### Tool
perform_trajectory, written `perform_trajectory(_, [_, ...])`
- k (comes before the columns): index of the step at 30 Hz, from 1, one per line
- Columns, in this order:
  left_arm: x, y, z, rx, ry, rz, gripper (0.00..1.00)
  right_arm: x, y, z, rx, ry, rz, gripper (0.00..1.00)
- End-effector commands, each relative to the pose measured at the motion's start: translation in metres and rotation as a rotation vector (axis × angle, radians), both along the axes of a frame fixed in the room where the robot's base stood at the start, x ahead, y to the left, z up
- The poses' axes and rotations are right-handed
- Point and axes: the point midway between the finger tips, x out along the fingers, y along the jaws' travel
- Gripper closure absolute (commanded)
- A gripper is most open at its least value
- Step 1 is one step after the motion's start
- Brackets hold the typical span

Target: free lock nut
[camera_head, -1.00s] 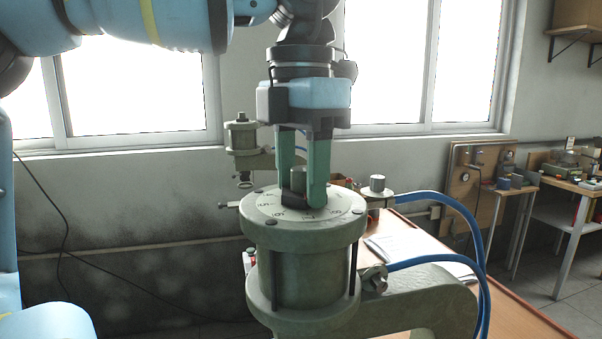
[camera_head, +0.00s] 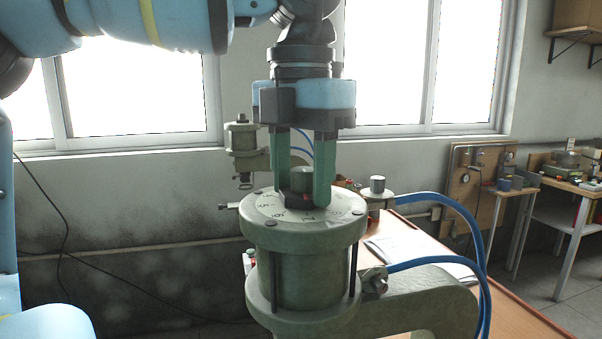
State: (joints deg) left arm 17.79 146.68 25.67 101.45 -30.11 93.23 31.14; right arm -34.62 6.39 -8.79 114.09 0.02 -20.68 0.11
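A large grey-green cylinder (camera_head: 303,275) stands in front with a round numbered dial plate (camera_head: 262,212) on top. A green round stem (camera_head: 301,178) rises from the plate's middle. A dark lock nut (camera_head: 296,201) with a reddish top sits around the stem's base, partly covered by my fingers. My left gripper (camera_head: 306,199) points straight down over the plate, with one green finger on each side of the nut and stem. The fingers appear closed on the nut, though the far contact is hidden. My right gripper is out of view.
A second, smaller cylinder unit (camera_head: 242,140) stands behind on the left. Blue hoses (camera_head: 478,255) curve on the right by a grey bracket arm (camera_head: 430,295). Papers (camera_head: 405,245) lie on the wooden table (camera_head: 515,318). A bench (camera_head: 560,195) stands at the far right.

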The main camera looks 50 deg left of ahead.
Motion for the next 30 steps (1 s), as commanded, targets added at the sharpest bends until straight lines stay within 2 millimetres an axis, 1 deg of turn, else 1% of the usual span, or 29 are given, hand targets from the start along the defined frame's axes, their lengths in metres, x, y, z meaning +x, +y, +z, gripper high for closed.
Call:
perform_trajectory(1, [0.000,0.000,0.001,0.000,-0.004,0.004,0.48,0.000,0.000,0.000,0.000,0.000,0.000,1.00])
perform_trajectory(5, [0.000,0.000,0.001,0.000,-0.003,0.003,0.31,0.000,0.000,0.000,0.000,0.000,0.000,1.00])
perform_trajectory(13, [0.000,0.000,0.001,0.000,-0.001,0.001,0.31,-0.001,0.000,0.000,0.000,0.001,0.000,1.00])
perform_trajectory(16, [0.001,0.000,0.005,-0.001,-0.002,0.001,0.31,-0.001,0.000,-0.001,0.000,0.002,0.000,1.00])
perform_trajectory(20, [0.001,0.000,0.021,-0.002,-0.003,0.001,0.31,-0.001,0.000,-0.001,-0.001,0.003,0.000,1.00])
perform_trajectory(24, [0.001,0.000,0.043,-0.002,-0.005,0.001,0.31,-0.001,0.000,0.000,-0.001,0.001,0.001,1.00])
perform_trajectory(30, [0.000,0.000,0.068,-0.002,-0.003,0.001,0.31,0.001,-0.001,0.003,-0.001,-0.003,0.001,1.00])
